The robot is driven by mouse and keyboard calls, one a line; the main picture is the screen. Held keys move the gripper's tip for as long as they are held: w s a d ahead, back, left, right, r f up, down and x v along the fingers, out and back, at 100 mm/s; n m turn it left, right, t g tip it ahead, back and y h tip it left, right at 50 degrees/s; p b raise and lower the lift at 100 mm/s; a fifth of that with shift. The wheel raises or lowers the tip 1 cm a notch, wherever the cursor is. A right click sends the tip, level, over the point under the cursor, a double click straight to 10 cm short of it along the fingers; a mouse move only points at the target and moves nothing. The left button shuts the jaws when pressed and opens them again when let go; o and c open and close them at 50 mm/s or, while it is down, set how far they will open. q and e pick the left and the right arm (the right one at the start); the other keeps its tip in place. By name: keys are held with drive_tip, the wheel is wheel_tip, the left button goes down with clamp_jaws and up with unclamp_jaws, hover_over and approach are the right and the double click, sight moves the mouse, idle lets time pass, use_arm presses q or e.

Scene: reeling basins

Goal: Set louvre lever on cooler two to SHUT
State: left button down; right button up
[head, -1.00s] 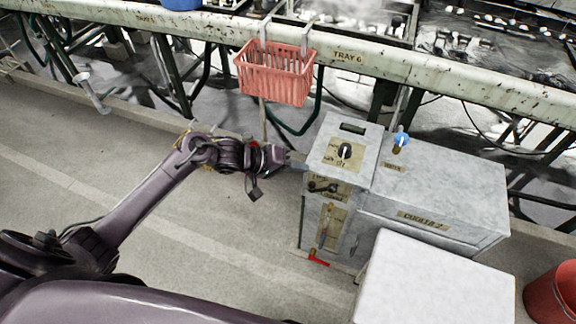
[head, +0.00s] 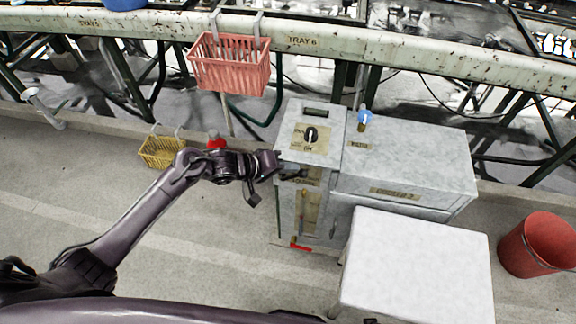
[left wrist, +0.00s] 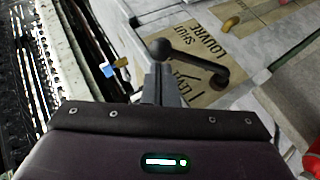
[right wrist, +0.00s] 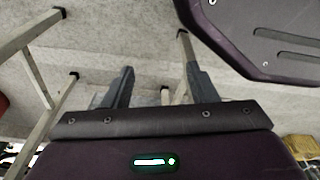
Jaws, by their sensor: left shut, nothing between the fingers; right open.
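Cooler two (head: 410,165) is a grey cabinet right of my left arm in the head view. Its louvre lever (left wrist: 192,62) is a black bar with a ball knob, on a tan plate (left wrist: 205,40) marked LOUVRE in the left wrist view. The knob end points to the upper left of its pivot. My left gripper (head: 281,163) is shut and empty at the cooler's front, partly hiding the lever in the head view. Its fingertips (left wrist: 160,72) show just below the knob; I cannot tell if they touch. My right gripper (right wrist: 158,70) is open and empty over the floor.
A black rotary dial (head: 311,135) and a blue-handled valve (head: 365,118) sit on top of the cooler. A red handle (head: 300,246) is low on its front. A white table (head: 415,265) stands in front. A pink basket (head: 230,65) hangs behind; a red bucket (head: 540,245) stands right.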

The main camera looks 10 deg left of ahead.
sight(302, 175)
use_arm(q)
drive_tip(key=d+m+y+p, duration=0.1)
drive_tip(key=d+y+p, duration=0.1)
drive_tip(key=p, duration=0.3)
drive_tip(key=shift+g+p, duration=0.3)
drive_tip(key=shift+d+f+y+p, duration=0.25)
drive_tip(key=shift+d+y+p, duration=0.2)
drive_tip(key=shift+y+p, duration=0.4)
drive_tip(key=shift+d+f+m+y+p, duration=0.4)
drive_tip(key=shift+f+y+p, duration=0.15)
drive_tip(key=shift+d+f+y, duration=0.2)
drive_tip(key=shift+f+y, duration=0.2)
drive_tip(key=shift+y, duration=0.1)
drive_tip(key=shift+d+f+p, duration=0.15)
drive_tip(key=shift+f+p, duration=0.2)
drive_tip(key=shift+f, duration=0.1)
use_arm(e)
drive_tip(key=s+d+r, duration=0.2)
drive_tip(key=s, duration=0.9)
drive_tip(key=shift+r+g, duration=0.3)
drive_tip(key=shift+r, duration=0.05)
drive_tip(key=shift+s+d, duration=0.1)
use_arm(q)
drive_tip(key=shift+s, duration=0.1)
